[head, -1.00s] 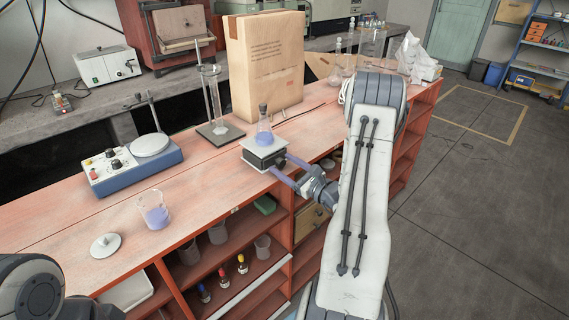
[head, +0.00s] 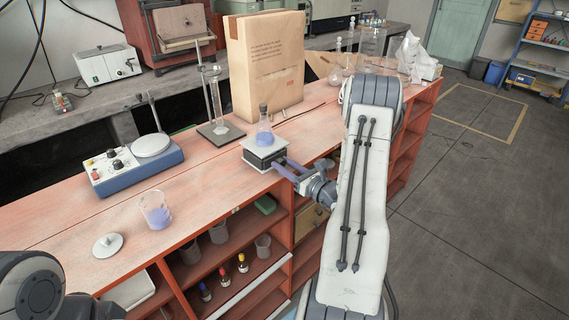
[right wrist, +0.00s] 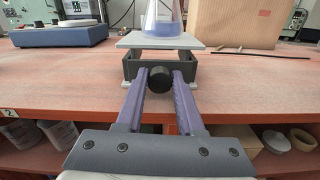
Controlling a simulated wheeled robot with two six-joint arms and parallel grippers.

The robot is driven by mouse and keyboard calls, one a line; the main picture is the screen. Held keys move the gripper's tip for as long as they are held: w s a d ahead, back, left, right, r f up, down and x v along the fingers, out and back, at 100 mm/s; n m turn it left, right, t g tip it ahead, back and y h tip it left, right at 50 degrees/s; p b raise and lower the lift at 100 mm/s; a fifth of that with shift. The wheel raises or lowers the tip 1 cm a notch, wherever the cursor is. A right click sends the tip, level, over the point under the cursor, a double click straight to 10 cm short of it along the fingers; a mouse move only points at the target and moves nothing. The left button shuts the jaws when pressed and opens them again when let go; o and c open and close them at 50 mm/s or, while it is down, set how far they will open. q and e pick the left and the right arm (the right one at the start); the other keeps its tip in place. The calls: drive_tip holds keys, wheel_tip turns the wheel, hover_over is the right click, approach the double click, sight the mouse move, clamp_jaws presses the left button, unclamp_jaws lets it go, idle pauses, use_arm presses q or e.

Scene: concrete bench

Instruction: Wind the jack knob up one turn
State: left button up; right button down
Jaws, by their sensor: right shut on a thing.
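The lab jack (head: 265,159) stands near the front edge of the red bench, a dark frame under a pale top plate. A stoppered flask (head: 264,137) of violet liquid stands upright on the plate. In the right wrist view, the round black jack knob (right wrist: 159,80) faces me on the front of the jack frame (right wrist: 134,67). My right gripper (right wrist: 160,82) is shut on the knob, one violet finger at each side. It also shows in the head view (head: 279,165), at the jack's right side. My left gripper is out of view.
A hotplate stirrer (head: 135,165), a cylinder on a stand (head: 217,131) and a paper bag (head: 268,75) stand nearby. Open shelves (head: 235,275) are below.

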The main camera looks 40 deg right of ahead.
drive_tip(key=shift+m, duration=0.8)
drive_tip(key=c, duration=0.5)
unclamp_jaws()
drive_tip(key=shift+s, duration=0.1)
drive_tip(key=s, duration=0.7)
drive_tip(key=s+b, duration=0.1)
drive_tip(key=s, duration=0.2)
drive_tip(key=shift+s+d, duration=0.15)
drive_tip(key=shift+d, duration=0.25)
